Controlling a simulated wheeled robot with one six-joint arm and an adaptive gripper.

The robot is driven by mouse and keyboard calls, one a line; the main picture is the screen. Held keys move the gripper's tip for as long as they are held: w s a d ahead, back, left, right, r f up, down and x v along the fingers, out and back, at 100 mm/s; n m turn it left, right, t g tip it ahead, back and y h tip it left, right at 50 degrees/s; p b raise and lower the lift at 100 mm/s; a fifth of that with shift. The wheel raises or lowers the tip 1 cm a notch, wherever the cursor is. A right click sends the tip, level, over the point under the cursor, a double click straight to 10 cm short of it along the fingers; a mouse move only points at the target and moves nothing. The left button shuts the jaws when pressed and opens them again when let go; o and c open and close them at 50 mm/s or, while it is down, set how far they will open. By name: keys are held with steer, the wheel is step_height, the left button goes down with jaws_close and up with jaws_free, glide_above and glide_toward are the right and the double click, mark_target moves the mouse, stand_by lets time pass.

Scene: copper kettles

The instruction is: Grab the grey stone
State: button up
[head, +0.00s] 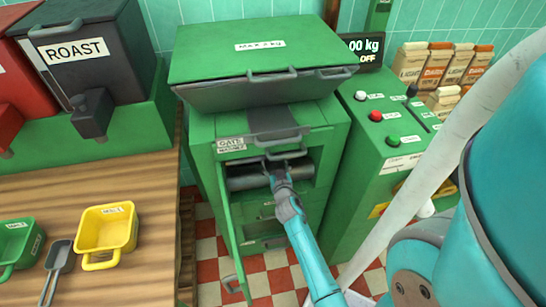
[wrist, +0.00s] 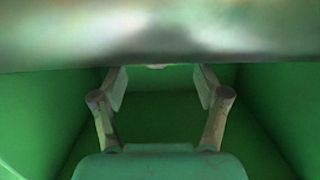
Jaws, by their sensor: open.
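My gripper (head: 284,160) reaches into the open upper compartment of the green machine (head: 205,150), below the plate labelled "GATE". Its two fingers are spread apart with nothing seen gripped; they also show in the wrist view (wrist: 160,82). A grey roller-like cylinder (head: 244,182) lies across the compartment behind the gripper. In the wrist view a blurred grey surface (wrist: 160,30) fills the top, above the fingers. A small pale bit shows under its edge between the fingertips, too little to identify. I cannot make out a grey stone for certain.
The machine's narrow green door (head: 232,235) hangs open at the left of the compartment. Green walls stand close on both sides in the wrist view. A wooden counter (head: 50,190) holds a yellow scoop bin (head: 107,229). A control cabinet (head: 385,150) stands at the right.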

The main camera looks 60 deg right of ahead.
steer(key=shift+r+x, duration=0.1)
steer(key=shift+x, duration=1.25)
steer(key=shift+r+x, duration=0.15)
steer(key=shift+x, duration=1.2)
steer(key=shift+s+d, duration=0.1)
steer(key=shift+d, duration=0.05)
steer(key=c, duration=1.3)
steer(key=shift+c, duration=0.2)
steer(key=shift+r, duration=0.15)
